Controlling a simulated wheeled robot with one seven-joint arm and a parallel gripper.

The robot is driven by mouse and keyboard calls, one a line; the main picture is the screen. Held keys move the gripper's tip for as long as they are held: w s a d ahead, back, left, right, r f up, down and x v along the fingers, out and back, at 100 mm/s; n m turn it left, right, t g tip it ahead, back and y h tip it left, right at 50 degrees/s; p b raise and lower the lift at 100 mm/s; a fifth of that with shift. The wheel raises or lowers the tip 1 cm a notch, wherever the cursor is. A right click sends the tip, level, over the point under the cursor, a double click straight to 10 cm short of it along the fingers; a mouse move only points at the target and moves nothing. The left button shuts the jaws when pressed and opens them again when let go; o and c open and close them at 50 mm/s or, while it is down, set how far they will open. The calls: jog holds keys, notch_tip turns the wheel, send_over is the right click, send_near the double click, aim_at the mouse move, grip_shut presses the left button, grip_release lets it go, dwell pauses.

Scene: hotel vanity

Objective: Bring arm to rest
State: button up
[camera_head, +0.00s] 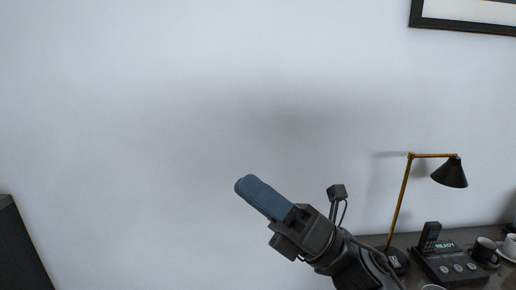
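My gripper (242,184) is raised in front of the bare wall near the middle of the head view, its blue fingers pointing up and to the left. The fingers overlap from this side, so I cannot tell whether they are open or shut. I see no object at the fingertips. My dark arm runs down to the lower right and leaves the frame at the bottom.
A framed picture (462,24) hangs at upper right. A dark object (20,250) stands at lower left. The wall between is clear.

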jog(key=s+d+f+n+t+h, duration=0.5)
jog(key=n+h, duration=0.3)
jog(key=n, duration=0.4)
jog(key=s+d+f+n+t+h, duration=0.2)
jog(key=s+f+n+t+h, duration=0.4)
jog(key=n, duration=0.5)
jog(key=s+d+f+n+t+h, duration=0.4)
jog(key=s+n+t+h, duration=0.4)
jog(key=n, duration=0.4)
jog(key=s+d+f+m+g+h, duration=0.1)
jog(key=s+d+f+m+g, duration=0.1)
jog(key=s, duration=0.4)
jog(key=s+d+f+m+g+h, duration=0.1)
jog(key=s+d+m+g, duration=0.1)
jog(key=s+d+g, duration=0.2)
jog(key=s+d+f+m+g, duration=0.2)
jog(key=s+d+g, duration=0.1)
jog(key=s, duration=0.6)
jog(key=shift+s+d+f+h, duration=0.3)
jog(key=shift+d+h, duration=0.1)
jog(key=shift+d, duration=0.5)
